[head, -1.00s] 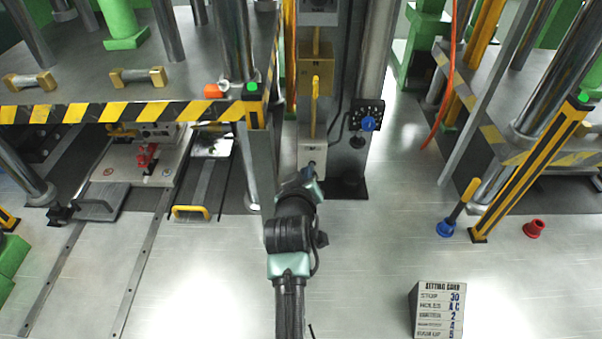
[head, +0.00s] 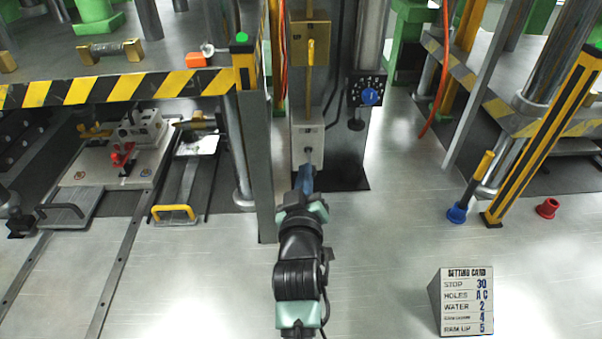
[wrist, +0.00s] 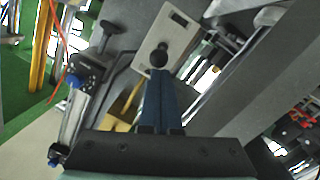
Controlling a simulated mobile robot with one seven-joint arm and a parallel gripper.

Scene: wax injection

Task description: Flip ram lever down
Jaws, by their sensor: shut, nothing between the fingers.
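A pale box (head: 301,134) stands low on the front of the dark column. A short lever with a round black knob (wrist: 158,57) sticks out of its slotted plate (wrist: 180,35) in the wrist view. It looks like the ram lever, but I see no label that I can read. My gripper (wrist: 160,74) is shut and empty, its blue fingers together. The fingertips lie right at the knob in the picture; I cannot tell whether they touch it. In the head view my gripper (head: 306,168) is just in front of the box and hides part of its lower edge.
A long yellow handle (head: 311,62) stands upright above the box. A blue knob (head: 369,96) on a dial plate is to the right. A striped table edge (head: 130,86) and post are close on the left. A setting card (head: 466,300) stands front right. The floor between is clear.

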